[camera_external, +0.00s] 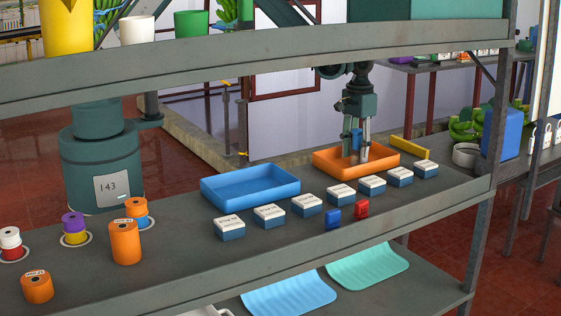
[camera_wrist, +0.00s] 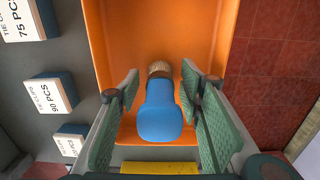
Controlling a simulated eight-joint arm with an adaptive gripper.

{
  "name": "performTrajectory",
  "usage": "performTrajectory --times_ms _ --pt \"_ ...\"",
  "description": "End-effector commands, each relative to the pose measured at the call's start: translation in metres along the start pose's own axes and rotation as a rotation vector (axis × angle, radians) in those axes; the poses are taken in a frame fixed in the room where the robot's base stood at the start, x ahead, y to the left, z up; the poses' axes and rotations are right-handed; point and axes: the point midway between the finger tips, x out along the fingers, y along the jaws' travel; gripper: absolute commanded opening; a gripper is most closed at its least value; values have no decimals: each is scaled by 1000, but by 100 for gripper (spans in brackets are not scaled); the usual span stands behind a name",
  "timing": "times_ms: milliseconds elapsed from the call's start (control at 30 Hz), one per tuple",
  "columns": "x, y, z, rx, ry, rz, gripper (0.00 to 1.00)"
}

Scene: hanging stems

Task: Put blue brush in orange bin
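The blue brush (camera_wrist: 160,112) stands roughly upright between the fingers of my gripper (camera_wrist: 160,78), its rounded handle end toward the wrist camera and its tan bristles pointing down at the bin floor. In the external view, the brush (camera_external: 356,137) shows between the fingers of my gripper (camera_external: 357,157), which reach down into the orange bin (camera_external: 326,165). The fingers are spread around the brush, with an orange gap on its left side and a thin one on its right. The orange bin (camera_wrist: 112,20) fills the middle of the wrist view. Whether the bristles touch the floor is hard to tell.
A blue tray (camera_external: 250,192) lies left of the bin. Several labelled boxes (camera_external: 308,205) line the shelf in front. A yellow bar (camera_external: 410,147) lies just behind the bin on the right. An upper shelf (camera_external: 300,42) crosses above the work surface.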

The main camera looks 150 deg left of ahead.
Motion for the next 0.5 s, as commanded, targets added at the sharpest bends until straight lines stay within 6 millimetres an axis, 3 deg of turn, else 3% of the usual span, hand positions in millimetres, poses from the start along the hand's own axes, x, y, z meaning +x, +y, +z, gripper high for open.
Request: performTrajectory --times_ms 267,500 --pt "-26 0 0 0 0 0 37" --pt "-62 0 0 0 0 0 37"
